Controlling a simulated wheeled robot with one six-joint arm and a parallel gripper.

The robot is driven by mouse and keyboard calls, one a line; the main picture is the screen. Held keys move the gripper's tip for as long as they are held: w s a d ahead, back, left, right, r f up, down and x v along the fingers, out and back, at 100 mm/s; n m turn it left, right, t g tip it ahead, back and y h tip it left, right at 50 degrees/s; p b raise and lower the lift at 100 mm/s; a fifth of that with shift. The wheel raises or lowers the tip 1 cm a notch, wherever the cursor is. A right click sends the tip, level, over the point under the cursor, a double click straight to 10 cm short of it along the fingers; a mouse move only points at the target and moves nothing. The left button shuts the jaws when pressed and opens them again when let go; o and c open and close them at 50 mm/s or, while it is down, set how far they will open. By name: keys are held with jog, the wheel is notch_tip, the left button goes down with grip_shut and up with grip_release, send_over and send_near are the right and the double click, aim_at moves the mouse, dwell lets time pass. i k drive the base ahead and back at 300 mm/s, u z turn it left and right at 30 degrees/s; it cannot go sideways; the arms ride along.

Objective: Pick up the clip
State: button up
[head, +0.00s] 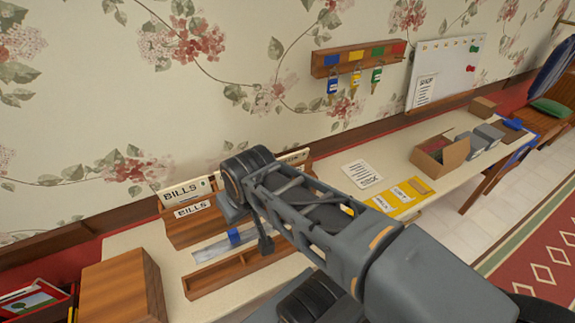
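A small blue block-like thing (235,237), which looks like the clip, sits on a pale grey sheet or strip in front of the wooden letter holder. It is small in the picture and its exact shape is hard to tell. My arm reaches in from the lower right. My gripper (249,229) hangs from its end, just above and to the right of the blue thing. Two dark finger parts show with a gap between them, and I see nothing held. Whether the fingers touch the blue thing cannot be told.
The wooden letter holder (180,234) with "BILLS" cards stands behind. A wooden tray (240,274) lies in front and a wooden box (122,287) at left. Yellow envelopes (402,198), a white paper (362,174) and a cardboard box (440,158) lie right. Key hooks (358,56) hang above.

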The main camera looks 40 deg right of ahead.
aim_at(232, 235)
jog(key=z, duration=2.15)
jog(key=k, duration=1.05)
jog(key=u, duration=1.5)
jog(key=i, duration=0.55)
jog(key=u, duration=0.05)
